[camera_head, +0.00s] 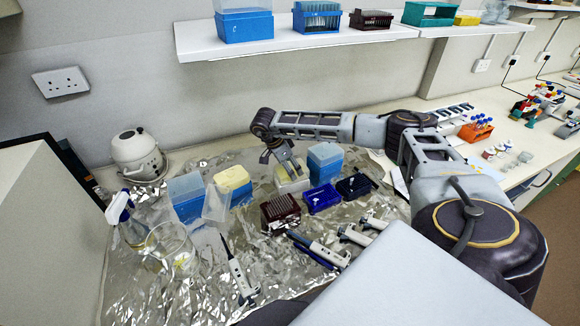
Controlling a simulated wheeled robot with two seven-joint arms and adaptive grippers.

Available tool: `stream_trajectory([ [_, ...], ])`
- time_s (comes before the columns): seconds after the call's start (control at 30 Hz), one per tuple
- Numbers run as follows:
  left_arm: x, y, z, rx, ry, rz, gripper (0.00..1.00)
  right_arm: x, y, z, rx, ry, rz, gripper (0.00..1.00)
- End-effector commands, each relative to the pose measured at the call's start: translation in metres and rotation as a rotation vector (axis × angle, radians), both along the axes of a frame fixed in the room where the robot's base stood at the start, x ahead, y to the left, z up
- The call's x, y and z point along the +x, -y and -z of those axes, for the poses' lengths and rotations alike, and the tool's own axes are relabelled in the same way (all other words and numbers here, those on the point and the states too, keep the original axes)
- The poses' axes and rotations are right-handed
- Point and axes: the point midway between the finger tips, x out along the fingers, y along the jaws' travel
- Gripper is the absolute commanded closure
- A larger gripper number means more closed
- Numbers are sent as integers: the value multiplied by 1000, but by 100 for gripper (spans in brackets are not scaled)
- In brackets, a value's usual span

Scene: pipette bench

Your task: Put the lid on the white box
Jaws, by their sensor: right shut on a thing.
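A pale white box (291,186) stands on the foil-covered bench, between a yellow-topped box and a blue box. My right gripper (286,170) reaches down over it from above, its fingers shut on a pale piece at the box's top that looks like the lid. The fingers and the small size hide how the lid sits on the box, so I cannot tell whether it is seated. My left gripper is not in view.
A yellow-topped box (233,178), blue boxes (188,205) (324,172), a dark red rack (280,214) and a blue rack (322,199) stand close around. A clear upright piece (216,204), a beaker (172,250) and pipettes (238,270) are nearer. A shelf (300,42) hangs above.

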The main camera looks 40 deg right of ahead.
Motion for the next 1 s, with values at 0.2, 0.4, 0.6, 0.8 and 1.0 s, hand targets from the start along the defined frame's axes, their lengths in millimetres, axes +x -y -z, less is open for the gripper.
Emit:
stream_trajectory([
  [0.2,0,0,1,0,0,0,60,-3,-1,7,2,-11,-4,45],
  [0.4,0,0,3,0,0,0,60,-4,-1,11,2,-13,-5,53],
  [0.6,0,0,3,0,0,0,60,-4,-2,14,3,-15,-6,56],
  [0.8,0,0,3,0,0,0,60,-4,-2,15,3,-15,-7,56],
  [1.0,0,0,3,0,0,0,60,-3,-1,12,2,-10,-4,0],
])
